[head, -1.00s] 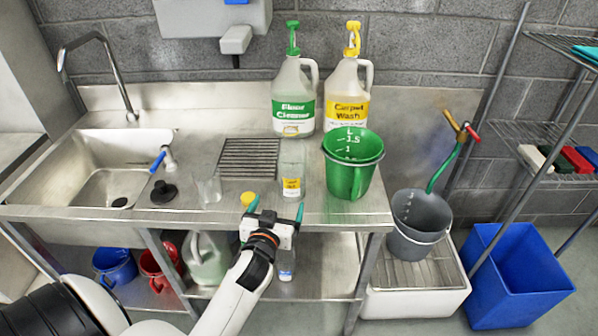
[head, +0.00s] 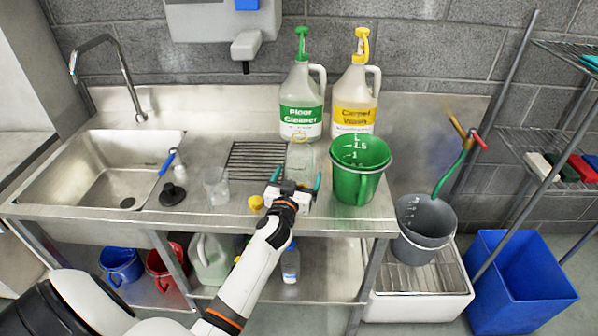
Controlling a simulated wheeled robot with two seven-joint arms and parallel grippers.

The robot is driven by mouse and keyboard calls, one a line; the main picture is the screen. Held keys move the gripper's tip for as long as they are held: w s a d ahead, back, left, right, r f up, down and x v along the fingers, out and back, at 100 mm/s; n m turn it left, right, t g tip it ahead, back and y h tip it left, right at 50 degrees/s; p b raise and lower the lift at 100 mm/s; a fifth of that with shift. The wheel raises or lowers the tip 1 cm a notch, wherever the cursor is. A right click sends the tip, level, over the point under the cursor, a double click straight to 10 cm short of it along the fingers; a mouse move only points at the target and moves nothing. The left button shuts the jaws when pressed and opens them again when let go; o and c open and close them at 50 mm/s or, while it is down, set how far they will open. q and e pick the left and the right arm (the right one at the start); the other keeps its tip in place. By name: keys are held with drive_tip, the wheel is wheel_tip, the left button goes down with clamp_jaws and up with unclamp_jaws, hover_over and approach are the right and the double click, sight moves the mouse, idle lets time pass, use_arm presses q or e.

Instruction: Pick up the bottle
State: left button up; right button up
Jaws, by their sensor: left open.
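A clear bottle (head: 300,157) stands upright on the steel counter, in front of the jugs; its lower part and yellow label are hidden by my gripper. My left gripper (head: 297,180) is open, its teal-tipped fingers spread to the left and right of the bottle's lower part as seen from here. I cannot tell whether they touch it. A floor cleaner jug (head: 301,100) with a green pump and a carpet wash jug (head: 355,100) with a yellow pump stand at the back. My right gripper is not in view.
A green measuring jug (head: 356,180) stands close to the right of my gripper. A yellow cap (head: 256,203) and a clear cup (head: 216,188) are to its left. The sink (head: 110,165) is at far left. A small bottle (head: 291,264) stands on the lower shelf.

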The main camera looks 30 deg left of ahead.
use_arm(q)
drive_tip(key=shift+x, duration=1.55)
drive_tip(key=shift+c, duration=0.2)
drive_tip(key=c, duration=1)
